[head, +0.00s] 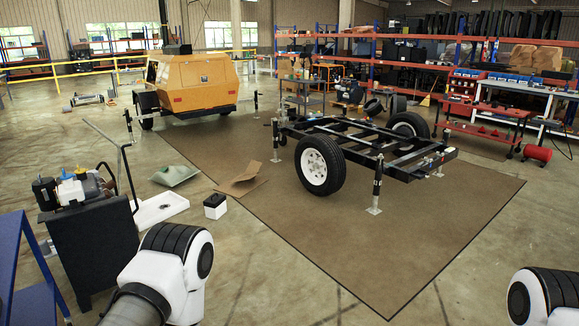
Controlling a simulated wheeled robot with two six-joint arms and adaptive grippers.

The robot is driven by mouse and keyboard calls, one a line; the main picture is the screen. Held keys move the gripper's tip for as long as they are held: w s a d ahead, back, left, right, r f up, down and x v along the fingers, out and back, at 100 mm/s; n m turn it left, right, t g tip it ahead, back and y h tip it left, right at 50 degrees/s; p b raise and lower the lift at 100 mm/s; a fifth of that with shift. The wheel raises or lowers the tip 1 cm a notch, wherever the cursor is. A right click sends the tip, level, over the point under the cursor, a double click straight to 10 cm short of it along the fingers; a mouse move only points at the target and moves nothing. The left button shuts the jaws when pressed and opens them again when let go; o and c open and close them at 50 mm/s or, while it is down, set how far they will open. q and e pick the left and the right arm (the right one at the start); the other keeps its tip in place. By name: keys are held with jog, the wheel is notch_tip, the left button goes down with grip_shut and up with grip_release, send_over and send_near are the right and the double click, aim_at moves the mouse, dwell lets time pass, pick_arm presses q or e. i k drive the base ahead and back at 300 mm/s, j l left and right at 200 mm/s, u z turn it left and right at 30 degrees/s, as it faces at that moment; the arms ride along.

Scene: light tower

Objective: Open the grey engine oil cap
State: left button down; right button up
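A small engine (78,187) sits on a dark cart (95,245) at the left. It has dark, white and metal parts, and small yellow and blue pieces on top. I cannot make out a grey oil cap on it at this size. My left arm's white and black links show at the bottom left, to the right of the cart and lower in the picture. Part of my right arm shows in the bottom right corner. Neither gripper is in view.
A blue frame (22,240) stands left of the cart. A white tray (160,208), a black-and-white container (215,206) and cardboard (240,180) lie on the floor. A black trailer chassis (360,145) stands on the brown mat (400,240), whose front part is clear.

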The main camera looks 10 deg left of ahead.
aim_at(78, 171)
jog(key=i+j+u, duration=0.1)
jog(key=i+u, duration=0.7)
jog(key=i+l+u, duration=0.2)
jog(key=i+u, duration=0.2)
jog(key=i, duration=0.15)
jog(key=i+u, duration=0.25)
jog(key=i, duration=0.3)
jog(key=i+l+u, duration=0.25)
jog(key=i, duration=0.3)
jog(key=i+l+u, duration=0.25)
jog(key=i, duration=0.3)
jog(key=i+l+u, duration=0.25)
jog(key=i, duration=0.25)
jog(key=i+l, duration=0.15)
jog(key=l, duration=0.25)
jog(key=i+l+u, duration=0.1)
jog(key=l, duration=0.25)
jog(key=i+l, duration=0.25)
jog(key=l, duration=0.15)
jog(key=i+l, duration=0.15)
jog(key=l, duration=0.25)
jog(key=i+l+u, duration=0.1)
jog(key=l, duration=0.3)
jog(key=i+l, duration=0.2)
jog(key=l, duration=0.2)
